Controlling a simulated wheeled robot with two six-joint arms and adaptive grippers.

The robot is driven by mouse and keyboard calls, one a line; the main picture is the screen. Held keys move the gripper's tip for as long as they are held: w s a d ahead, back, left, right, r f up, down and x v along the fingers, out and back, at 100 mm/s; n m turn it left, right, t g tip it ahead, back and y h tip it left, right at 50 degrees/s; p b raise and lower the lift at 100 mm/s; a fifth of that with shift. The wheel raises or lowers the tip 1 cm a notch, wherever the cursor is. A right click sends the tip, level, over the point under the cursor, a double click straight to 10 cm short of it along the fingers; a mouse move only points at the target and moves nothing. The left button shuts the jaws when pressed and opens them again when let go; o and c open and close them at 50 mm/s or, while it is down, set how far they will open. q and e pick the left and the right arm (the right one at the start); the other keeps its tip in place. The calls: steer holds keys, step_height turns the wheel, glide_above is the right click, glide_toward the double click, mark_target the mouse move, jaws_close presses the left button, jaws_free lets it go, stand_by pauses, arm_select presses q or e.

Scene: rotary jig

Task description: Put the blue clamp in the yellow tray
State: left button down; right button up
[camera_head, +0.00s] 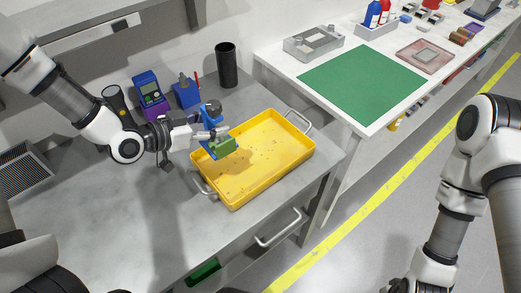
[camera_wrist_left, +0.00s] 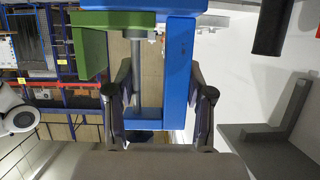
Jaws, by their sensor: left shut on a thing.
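The blue clamp (camera_head: 210,152) has a blue frame with a green block (camera_head: 222,147) on it. My left gripper (camera_head: 208,134) is shut on the clamp and holds it over the back left part of the yellow tray (camera_head: 292,160). In the left wrist view the clamp (camera_wrist_left: 179,70) shows close up, with its grey screw and green block, between the fingers of my left gripper (camera_wrist_left: 160,98). The tray looks empty inside, with small dark specks. My right gripper (camera_head: 402,286) is only partly in view at the bottom edge, so its jaws are hard to read.
Behind the tray stand a black cylinder (camera_head: 227,65), a blue tool holder (camera_head: 186,93) and a blue-and-purple device (camera_head: 150,92). A white table with a green mat (camera_head: 362,85) stands to the right. The grey worktop (camera_head: 130,220) is clear at front left.

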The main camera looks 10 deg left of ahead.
arm_select(q)
step_height(320, 180, down, 10)
steer(key=shift+s+r, duration=0.15)
steer(key=shift+r, duration=0.1)
steer(key=shift+a, duration=0.1)
steer(key=shift+s+f, duration=0.1)
steer(key=shift+f, duration=0.1)
steer(key=shift+c, duration=2.2)
jaws_free()
